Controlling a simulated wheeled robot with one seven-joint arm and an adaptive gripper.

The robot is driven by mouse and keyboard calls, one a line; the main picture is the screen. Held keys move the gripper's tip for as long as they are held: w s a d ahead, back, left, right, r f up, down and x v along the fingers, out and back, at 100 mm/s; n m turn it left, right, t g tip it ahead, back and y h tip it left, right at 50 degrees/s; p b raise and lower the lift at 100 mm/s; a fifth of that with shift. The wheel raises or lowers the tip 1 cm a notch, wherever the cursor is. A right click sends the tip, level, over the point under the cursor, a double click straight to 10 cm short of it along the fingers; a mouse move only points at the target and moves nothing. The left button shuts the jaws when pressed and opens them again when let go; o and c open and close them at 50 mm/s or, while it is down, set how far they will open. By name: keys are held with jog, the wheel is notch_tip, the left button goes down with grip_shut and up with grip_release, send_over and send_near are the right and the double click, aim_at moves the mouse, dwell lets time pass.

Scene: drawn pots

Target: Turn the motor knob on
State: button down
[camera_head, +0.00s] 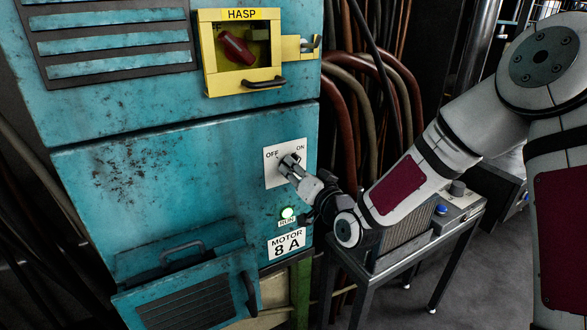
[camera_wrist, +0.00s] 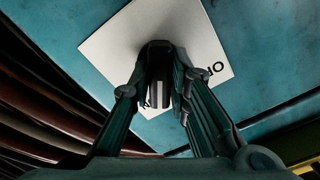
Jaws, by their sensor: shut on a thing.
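The motor knob is a dark knob on a white plate (camera_head: 272,180) marked OFF on the left and ON on the right, on the blue-green cabinet. In the wrist view the knob (camera_wrist: 158,62) sits between the fingers, with a pale stripe on its face. My gripper (camera_head: 289,165) reaches it from the lower right and is shut on it. The gripper (camera_wrist: 157,85) covers much of the plate and its lower lettering in the wrist view. In the head view the fingers largely hide the knob, so I cannot tell which mark it points to.
Below the plate are a lit green RUN lamp (camera_head: 287,213) and a MOTOR 8 A label (camera_head: 287,244). A yellow HASP box (camera_head: 242,88) sits above. An open drawer-like flap (camera_head: 190,301) juts out lower left. Cables (camera_head: 362,95) and a metal stand (camera_head: 379,284) are on the right.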

jog(key=shift+f+m, duration=0.1)
jog(key=shift+m, duration=1)
jog(key=c, duration=1.5)
grip_release()
jog(key=v, duration=1.2)
